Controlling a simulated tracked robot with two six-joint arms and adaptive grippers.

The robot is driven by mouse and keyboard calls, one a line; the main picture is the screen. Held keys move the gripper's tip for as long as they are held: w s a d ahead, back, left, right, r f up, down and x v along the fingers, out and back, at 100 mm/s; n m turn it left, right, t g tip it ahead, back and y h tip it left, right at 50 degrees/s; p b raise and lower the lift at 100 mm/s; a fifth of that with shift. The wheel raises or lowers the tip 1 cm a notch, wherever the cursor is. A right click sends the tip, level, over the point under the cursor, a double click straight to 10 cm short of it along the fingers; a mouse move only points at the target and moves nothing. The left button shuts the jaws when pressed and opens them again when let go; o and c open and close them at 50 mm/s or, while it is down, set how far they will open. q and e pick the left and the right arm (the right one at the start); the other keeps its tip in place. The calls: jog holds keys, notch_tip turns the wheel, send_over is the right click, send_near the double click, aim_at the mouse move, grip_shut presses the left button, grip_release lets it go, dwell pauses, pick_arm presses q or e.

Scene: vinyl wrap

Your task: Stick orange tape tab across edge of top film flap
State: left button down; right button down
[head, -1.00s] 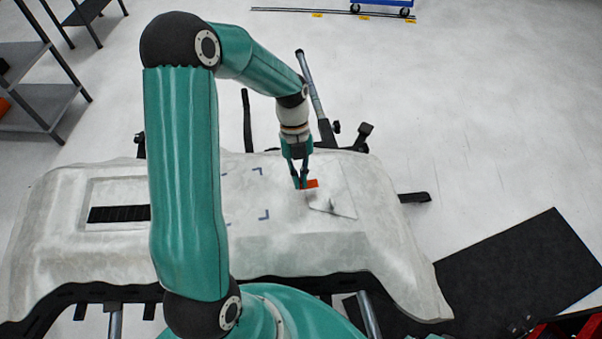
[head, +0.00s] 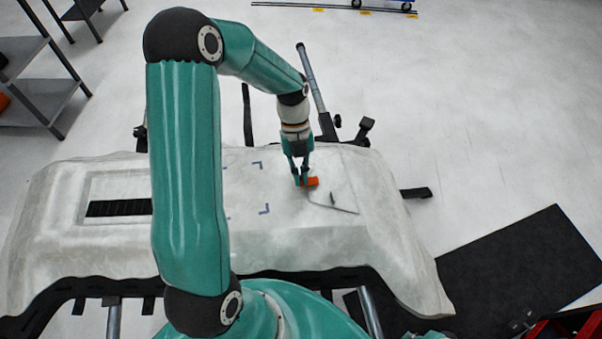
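My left gripper (head: 301,181) points down over the right half of the pale panel (head: 180,255). Its fingers are close together on the orange tape tab (head: 313,182), which sticks out to the right of the fingertips. The tab is at the upper left of the film flap (head: 338,192), a faint sheet with a grey lower edge and a small dark mark on it. I cannot tell whether the tab touches the film. My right gripper is not in view; only a bit of teal shows at the bottom edge.
The panel rests on a dark stand with upright posts (head: 308,75) behind it. Blue corner marks (head: 264,209) and a black slotted vent (head: 119,208) lie left of the flap. A black mat (head: 520,260) and a red box (head: 570,328) are at lower right. Shelves stand upper left.

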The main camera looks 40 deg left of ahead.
pick_arm(q)
jog(key=shift+f+b, duration=0.7)
jog(key=shift+f, duration=0.05)
dwell(1.4)
jog(key=c, duration=1.2)
grip_release()
jog(key=shift+c, duration=0.2)
jog(key=shift+r, duration=0.15)
